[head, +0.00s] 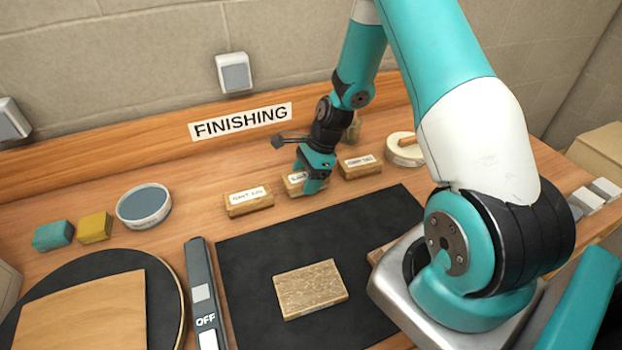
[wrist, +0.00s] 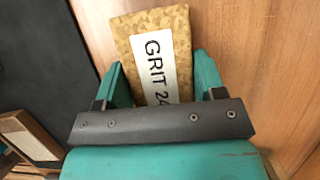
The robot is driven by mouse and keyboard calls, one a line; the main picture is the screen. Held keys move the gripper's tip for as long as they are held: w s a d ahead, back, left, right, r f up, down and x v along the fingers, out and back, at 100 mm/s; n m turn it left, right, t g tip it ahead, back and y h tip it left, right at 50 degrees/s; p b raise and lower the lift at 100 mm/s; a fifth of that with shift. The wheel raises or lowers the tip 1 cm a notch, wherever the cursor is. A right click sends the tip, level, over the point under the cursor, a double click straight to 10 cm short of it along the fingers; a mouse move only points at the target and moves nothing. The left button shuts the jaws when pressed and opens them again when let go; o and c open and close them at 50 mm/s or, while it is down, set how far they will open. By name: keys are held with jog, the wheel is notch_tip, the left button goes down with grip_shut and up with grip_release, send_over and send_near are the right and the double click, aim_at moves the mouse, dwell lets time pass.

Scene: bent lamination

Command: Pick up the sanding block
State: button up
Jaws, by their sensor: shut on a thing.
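A tan sanding block (wrist: 128,42) with a white label reading "GRIT 24", the rest cut off, sits between the fingers of my gripper (wrist: 162,82) in the wrist view. The fingers are shut on its sides. In the head view it is the middle block (head: 292,190) of a row of three, partly covered by my gripper (head: 312,184). I cannot tell whether it still touches the bench. A labelled block (head: 249,203) stands to its left and another (head: 359,168) to its right.
A black mat (head: 250,255) lies in front, with a rough tan block (head: 312,289) on it. To the left are a round tin (head: 144,206), a yellow block (head: 95,227) and a teal block (head: 53,236). A wooden backboard with a FINISHING sign (head: 240,121) stands behind.

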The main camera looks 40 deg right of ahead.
aim_at(306, 176)
notch_tip(306, 176, up, 19)
jog(key=b, duration=0.1)
jog(key=shift+b, duration=0.35)
jog(key=shift+o, duration=0.8)
jog(key=shift+s, duration=0.1)
